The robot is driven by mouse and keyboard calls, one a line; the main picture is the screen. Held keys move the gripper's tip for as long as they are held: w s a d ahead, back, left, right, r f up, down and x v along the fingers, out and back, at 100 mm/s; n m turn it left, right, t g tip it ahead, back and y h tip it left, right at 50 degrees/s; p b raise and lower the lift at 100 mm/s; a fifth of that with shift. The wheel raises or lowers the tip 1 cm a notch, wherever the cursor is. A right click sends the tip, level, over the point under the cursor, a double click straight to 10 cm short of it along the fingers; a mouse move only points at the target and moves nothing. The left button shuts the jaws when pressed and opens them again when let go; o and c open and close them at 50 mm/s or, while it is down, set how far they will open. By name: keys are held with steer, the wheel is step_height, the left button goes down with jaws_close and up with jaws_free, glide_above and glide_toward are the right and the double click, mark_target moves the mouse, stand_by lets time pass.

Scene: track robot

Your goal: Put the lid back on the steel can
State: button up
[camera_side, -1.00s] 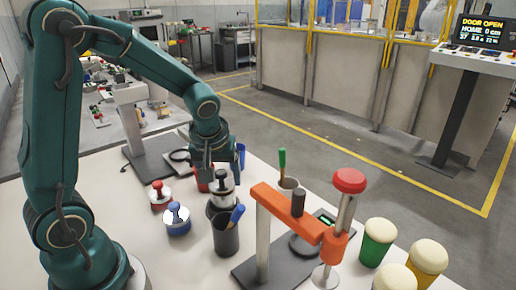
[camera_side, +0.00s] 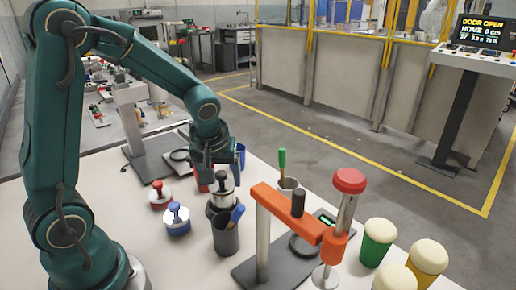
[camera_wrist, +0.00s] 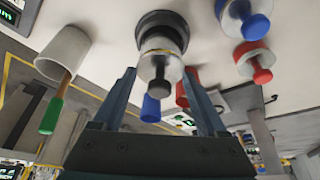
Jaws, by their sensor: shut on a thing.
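A steel lid with a black knob (camera_side: 222,186) is under my gripper (camera_side: 215,168) in the side view. In the wrist view the lid (camera_wrist: 160,62) sits between the two fingers of my gripper (camera_wrist: 163,85), which are shut on it. A dark round base (camera_side: 214,208) shows directly below the lid, and a dark ring (camera_wrist: 162,20) shows behind it in the wrist view. I cannot tell whether the lid touches what is below it, and the steel can itself is not clearly distinguishable.
A blue-knobbed piece (camera_side: 177,222) and a red-knobbed piece (camera_side: 159,195) stand to the left. A dark pen cup (camera_side: 226,240) stands close in front. A cup with a green-handled tool (camera_side: 283,160), an orange press frame (camera_side: 290,212) and several lidded cups (camera_side: 378,240) stand to the right.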

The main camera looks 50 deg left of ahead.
stand_by(0.4)
steer(key=o, duration=1.3)
steer(key=shift+c, duration=0.2)
steer(key=shift+r, duration=0.1)
steer(key=shift+r, duration=3.4)
jaws_close()
steer(key=shift+f, duration=0.3)
